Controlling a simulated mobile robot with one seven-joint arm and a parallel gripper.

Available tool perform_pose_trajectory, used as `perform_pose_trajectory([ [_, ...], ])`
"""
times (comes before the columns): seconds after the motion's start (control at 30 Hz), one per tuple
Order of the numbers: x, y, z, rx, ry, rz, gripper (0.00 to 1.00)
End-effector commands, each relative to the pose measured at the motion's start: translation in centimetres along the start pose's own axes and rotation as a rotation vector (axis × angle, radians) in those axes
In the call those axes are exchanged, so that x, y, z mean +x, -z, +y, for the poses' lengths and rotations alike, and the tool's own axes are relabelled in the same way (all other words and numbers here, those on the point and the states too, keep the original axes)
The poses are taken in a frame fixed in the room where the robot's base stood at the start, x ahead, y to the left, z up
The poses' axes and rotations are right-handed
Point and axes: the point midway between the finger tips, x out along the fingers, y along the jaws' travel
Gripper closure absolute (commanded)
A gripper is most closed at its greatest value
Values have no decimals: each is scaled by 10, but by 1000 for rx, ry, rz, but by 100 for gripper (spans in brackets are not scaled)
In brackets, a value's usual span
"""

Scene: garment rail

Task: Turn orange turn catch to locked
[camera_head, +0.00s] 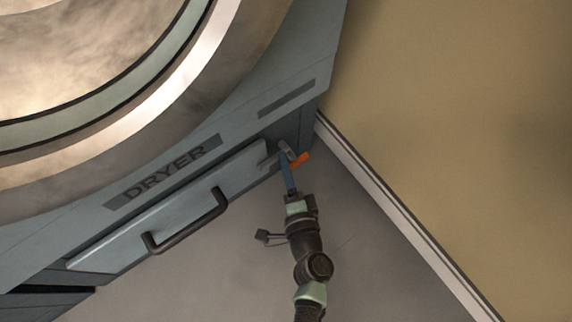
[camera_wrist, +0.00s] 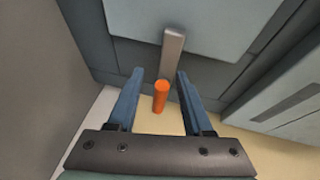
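The turn catch has an orange end (camera_head: 300,160) and a grey bar. It sits at the right end of the dryer's lower panel in the head view. In the wrist view its orange tip (camera_wrist: 160,98) points toward me, and the grey bar (camera_wrist: 173,50) runs up over the panel edge. My gripper (camera_head: 285,155) has blue fingers and is at the catch. In the wrist view my gripper (camera_wrist: 160,73) is open, with the orange tip between its fingers and a gap on both sides. I cannot tell how deep the tip sits between them.
The blue-grey dryer (camera_head: 290,95) has a lower panel (camera_head: 110,235) with a dark bar handle (camera_head: 187,222) left of my arm. A large round door (camera_head: 205,65) is above. A tan wall (camera_head: 460,130) with a pale skirting (camera_head: 400,225) stands to the right. The grey floor is clear.

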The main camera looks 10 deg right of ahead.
Motion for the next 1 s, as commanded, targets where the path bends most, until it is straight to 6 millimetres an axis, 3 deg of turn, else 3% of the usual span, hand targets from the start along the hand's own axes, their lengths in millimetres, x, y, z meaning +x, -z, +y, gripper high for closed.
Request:
perform_pose_trajectory([
  [0.17,-6,1,-1,3,0,2,49],
  [0.27,-19,1,-2,5,-1,4,49],
  [0.7,-109,1,-4,3,-2,3,49],
  [1.0,-129,0,-1,0,0,1,49],
])
